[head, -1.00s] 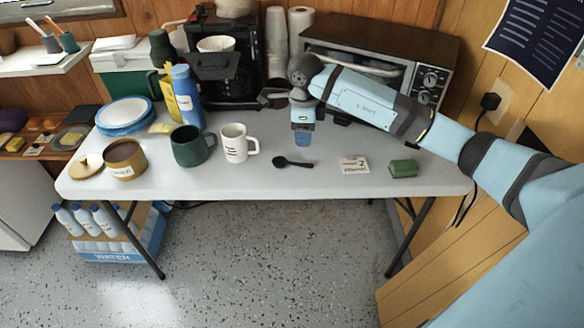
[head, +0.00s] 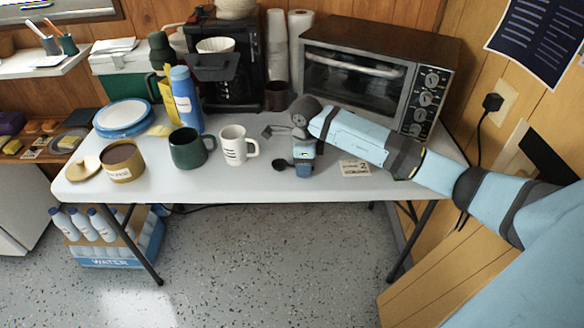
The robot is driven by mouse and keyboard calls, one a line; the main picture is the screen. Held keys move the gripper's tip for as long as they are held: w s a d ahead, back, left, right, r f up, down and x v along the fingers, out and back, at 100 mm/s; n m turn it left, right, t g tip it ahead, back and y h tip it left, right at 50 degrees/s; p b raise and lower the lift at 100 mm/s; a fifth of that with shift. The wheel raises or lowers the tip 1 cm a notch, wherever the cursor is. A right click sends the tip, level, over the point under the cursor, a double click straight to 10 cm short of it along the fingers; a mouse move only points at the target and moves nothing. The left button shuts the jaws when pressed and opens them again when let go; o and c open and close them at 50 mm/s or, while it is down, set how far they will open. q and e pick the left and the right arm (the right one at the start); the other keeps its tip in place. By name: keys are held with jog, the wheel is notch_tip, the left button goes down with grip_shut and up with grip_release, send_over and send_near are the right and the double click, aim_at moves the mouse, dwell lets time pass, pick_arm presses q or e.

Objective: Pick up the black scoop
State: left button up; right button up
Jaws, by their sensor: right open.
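The black scoop (head: 281,164) lies on the white table (head: 230,188) near its front edge, right of the white mug. Its round bowl shows; most of its handle is hidden behind my gripper. My right gripper (head: 304,171) points down over the handle end, low above the table. It is open. I cannot tell whether its fingers touch the scoop or straddle the handle. My left gripper is not in view.
A white mug (head: 233,146) and a dark green mug (head: 187,149) stand left of the scoop. A small printed card (head: 355,168) lies to the right. A toaster oven (head: 375,72) and a coffee maker (head: 222,85) stand behind. The table's front strip is clear.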

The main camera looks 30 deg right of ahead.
grip_shut()
jog(key=shift+r, duration=0.1)
